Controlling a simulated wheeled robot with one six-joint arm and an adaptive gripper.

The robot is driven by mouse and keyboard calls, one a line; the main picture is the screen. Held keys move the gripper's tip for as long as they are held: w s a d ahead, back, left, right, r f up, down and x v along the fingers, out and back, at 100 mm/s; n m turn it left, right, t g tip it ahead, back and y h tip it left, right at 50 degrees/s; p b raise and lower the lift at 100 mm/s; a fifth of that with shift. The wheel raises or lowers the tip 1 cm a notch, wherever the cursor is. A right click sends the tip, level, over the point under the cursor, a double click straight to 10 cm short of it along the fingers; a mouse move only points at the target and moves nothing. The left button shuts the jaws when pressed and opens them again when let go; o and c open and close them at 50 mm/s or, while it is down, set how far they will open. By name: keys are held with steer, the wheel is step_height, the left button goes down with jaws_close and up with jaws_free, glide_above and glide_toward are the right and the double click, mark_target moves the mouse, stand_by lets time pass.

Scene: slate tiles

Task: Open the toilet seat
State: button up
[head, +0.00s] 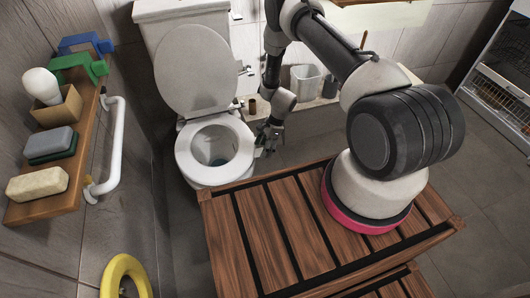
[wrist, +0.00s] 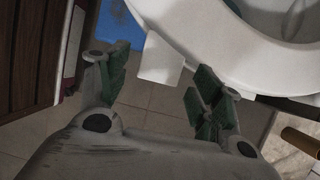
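The toilet (head: 214,176) stands at the centre left in the head view, its round lid (head: 195,68) raised against the tank. The white seat ring (head: 186,158) lies flat on the bowl, and the bowl opening shows inside it. My gripper (head: 264,147) is at the seat's right side. In the wrist view, the seat's white curved edge (wrist: 215,48) fills the upper right, and a white tab (wrist: 161,58) sticks out from it. My gripper (wrist: 163,90) is open there; its green-padded fingers lie on either side of the tab's lower end, with gaps. Finger depth relative to the tab is unclear.
A slatted wooden bench (head: 262,236) stands in front, under my arm. A wooden shelf (head: 85,150) with a bulb and blocks, and a white rail (head: 115,150), are on the left wall. A yellow ring (head: 112,270) is below. Cups (head: 305,82) stand on a ledge behind.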

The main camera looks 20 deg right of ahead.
steer(key=shift+f+t, duration=0.3)
steer(key=shift+f, duration=0.45)
